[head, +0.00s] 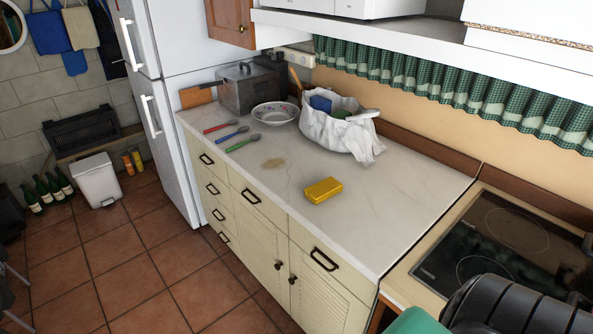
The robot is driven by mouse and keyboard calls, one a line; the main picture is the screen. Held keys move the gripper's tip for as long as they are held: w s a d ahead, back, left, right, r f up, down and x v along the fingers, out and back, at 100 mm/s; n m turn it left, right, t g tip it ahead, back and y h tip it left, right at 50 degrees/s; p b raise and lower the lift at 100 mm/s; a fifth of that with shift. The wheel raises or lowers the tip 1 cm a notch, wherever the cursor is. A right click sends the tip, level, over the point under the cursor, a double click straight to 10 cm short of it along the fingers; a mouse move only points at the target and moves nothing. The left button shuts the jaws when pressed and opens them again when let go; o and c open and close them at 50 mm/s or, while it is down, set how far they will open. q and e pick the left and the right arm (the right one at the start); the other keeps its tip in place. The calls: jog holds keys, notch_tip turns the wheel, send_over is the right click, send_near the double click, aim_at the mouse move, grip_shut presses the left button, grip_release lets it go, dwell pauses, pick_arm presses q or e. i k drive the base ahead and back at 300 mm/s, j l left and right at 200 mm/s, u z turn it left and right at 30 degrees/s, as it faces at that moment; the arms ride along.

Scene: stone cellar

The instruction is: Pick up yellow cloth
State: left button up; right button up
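A yellow folded cloth (324,190), thick and block-like, lies flat on the white marble-look countertop (385,225), near its front edge. Nothing touches it or covers it. Neither of my grippers shows in the head view. A dark ribbed part and a teal part at the bottom right corner look like my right arm, with its gripper out of frame.
Red, blue and green spoons (243,143), a bowl (275,113), a white bag (340,130) with items and a grey metal box (249,90) stand behind. A black cooktop (505,238) is at right.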

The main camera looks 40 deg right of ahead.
aim_at(320, 191)
jog(key=i, duration=1.7)
jog(key=i+z, duration=0.25)
jog(key=z, duration=0.15)
jog(key=i+j+z, duration=0.15)
jog(key=i+z, duration=0.2)
jog(key=i+j+z, duration=0.15)
jog(key=z, duration=0.25)
